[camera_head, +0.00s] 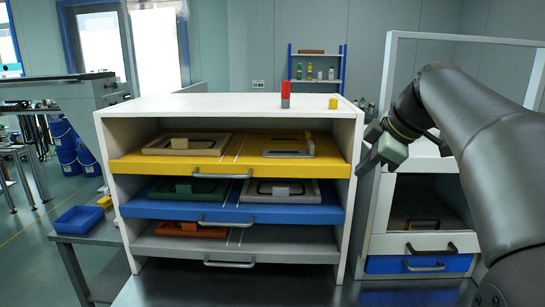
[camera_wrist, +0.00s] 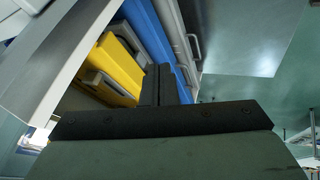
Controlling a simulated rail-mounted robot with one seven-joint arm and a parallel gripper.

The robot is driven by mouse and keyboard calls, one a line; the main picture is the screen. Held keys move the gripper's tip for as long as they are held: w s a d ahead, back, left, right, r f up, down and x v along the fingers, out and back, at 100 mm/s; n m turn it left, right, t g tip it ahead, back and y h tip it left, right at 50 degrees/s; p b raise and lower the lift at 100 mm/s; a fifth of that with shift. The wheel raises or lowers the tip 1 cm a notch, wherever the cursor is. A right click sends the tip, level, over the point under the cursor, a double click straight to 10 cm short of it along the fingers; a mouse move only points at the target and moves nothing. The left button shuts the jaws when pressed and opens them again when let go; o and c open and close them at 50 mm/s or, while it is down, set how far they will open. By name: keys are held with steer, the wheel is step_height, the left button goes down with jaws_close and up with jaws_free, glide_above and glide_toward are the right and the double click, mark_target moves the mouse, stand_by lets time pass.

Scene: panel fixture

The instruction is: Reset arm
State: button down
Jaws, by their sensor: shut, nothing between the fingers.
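My gripper (camera_wrist: 160,80) is shut and empty in the wrist view, its two dark fingers side by side. In the head view my arm comes in from the right, with the gripper (camera_head: 364,168) beside the right wall of the white cabinet (camera_head: 215,104). I cannot tell whether it touches that wall. The cabinet's yellow drawer (camera_head: 220,168), blue drawer (camera_head: 230,211) and grey drawer (camera_head: 285,246) show in the head view. The yellow drawer (camera_wrist: 112,70) and blue drawer (camera_wrist: 150,35) also show tilted in the wrist view, beyond the fingers.
A red and grey block (camera_head: 285,94) and a small yellow block (camera_head: 333,103) stand on the cabinet top. A second white-framed cabinet (camera_head: 380,225) with a blue drawer (camera_head: 385,264) stands at right, partly behind my arm. A blue bin (camera_head: 78,219) sits at left.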

steer(key=s+a+f+m+g+h, duration=0.1)
steer(key=s+a+f+m, duration=0.2)
steer(key=s+f, duration=0.5)
steer(key=s+a+f+m+g+h, duration=0.1)
steer(key=s+a+f+m+g, duration=0.1)
steer(key=s+f+m, duration=0.4)
steer(key=s+a+f+m+g+h+p, duration=0.1)
steer(key=s+a+f+m, duration=0.3)
steer(key=s+f, duration=0.6)
step_height(320, 180, down, 6)
steer(key=shift+s+a+r+m+g, duration=0.15)
steer(key=shift+s+a+m+g, duration=0.15)
steer(key=shift+a+g, duration=0.35)
